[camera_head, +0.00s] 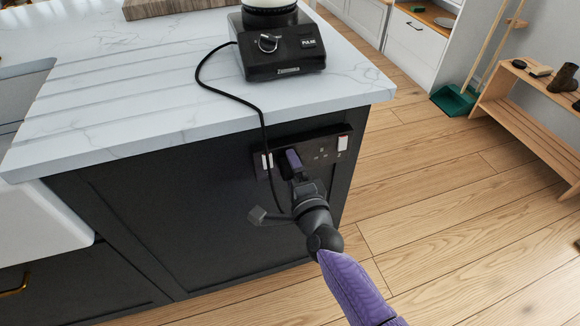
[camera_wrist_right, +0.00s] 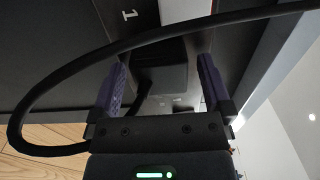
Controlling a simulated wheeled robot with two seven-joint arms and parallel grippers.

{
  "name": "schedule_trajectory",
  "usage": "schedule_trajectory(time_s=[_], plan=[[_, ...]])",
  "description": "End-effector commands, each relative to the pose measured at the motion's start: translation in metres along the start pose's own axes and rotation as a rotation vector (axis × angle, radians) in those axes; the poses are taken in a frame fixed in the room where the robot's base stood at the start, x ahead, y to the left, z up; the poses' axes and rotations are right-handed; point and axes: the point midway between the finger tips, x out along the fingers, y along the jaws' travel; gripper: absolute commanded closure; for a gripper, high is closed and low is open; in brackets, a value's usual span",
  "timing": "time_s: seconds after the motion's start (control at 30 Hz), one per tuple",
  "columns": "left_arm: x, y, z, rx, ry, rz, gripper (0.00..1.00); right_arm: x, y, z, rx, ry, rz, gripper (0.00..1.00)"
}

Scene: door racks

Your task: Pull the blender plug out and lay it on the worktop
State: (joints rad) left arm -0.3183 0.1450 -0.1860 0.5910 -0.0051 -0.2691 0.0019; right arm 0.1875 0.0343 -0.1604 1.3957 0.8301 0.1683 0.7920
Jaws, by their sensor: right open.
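The black blender base (camera_head: 279,58) stands on the white marbled worktop (camera_head: 110,120). Its black cord (camera_head: 236,98) runs over the worktop edge and down to the socket plate (camera_head: 322,155) on the dark cabinet end. My right gripper (camera_head: 290,161) is at the left socket of the plate, largely hiding the plug in the head view. In the right wrist view, the black plug (camera_wrist_right: 162,78) sits between the open purple fingers (camera_wrist_right: 161,88), with a gap on each side. The cord (camera_wrist_right: 150,37) loops across in front of the fingers. My left gripper is not in view.
A wooden board (camera_head: 165,8) lies at the back of the worktop. A sink (camera_head: 25,85) is at the left. The worktop left of the blender is clear. A wooden rack (camera_head: 525,110) and green dustpan (camera_head: 456,101) stand at the right, beyond open wooden floor.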

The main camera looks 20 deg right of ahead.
Motion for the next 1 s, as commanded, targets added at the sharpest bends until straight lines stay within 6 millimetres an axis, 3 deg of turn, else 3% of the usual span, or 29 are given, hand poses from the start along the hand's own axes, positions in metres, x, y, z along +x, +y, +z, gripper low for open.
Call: schedule_trajectory(time_s=[0.5, 1.0], plan=[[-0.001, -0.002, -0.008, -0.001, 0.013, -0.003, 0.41, 0.000, -0.001, 0.000, 0.000, 0.000, 0.000, 0.00], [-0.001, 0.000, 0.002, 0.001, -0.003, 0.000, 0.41, 0.000, -0.001, 0.000, 0.000, 0.000, 0.000, 1.00]])
